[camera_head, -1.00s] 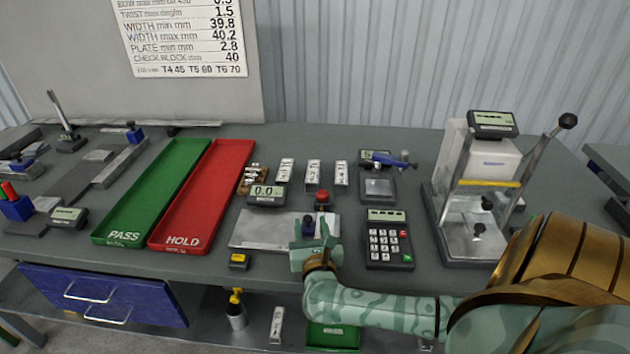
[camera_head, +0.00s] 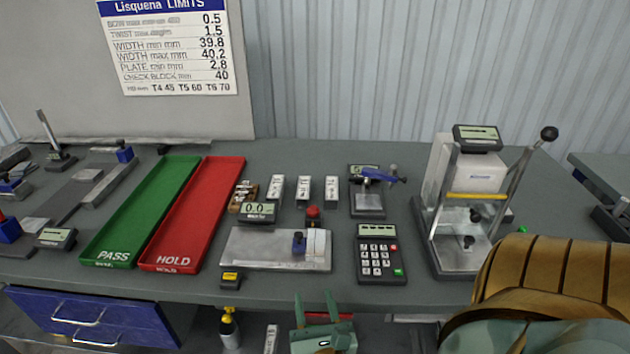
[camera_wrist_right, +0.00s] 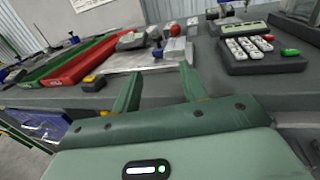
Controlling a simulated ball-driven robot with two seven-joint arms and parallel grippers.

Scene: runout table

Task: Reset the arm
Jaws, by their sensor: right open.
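My right gripper (camera_head: 317,306) is green, open and empty. In the head view it is at the bottom, in front of the table's front edge and below the grey metal plate of the gauge. In the right wrist view its two fingers (camera_wrist_right: 158,88) stand apart with nothing between them, pointing toward the table. Most of my right arm is out of the picture, with only a brown and green part at the lower right. My left gripper is not in view.
On the table (camera_head: 310,285) are a green PASS tray (camera_head: 146,205), a red HOLD tray (camera_head: 197,210), a gauge plate (camera_head: 262,251), a keypad (camera_head: 381,255) and a lever press (camera_head: 470,200). A blue drawer (camera_head: 90,318) and lower shelf are under the front edge.

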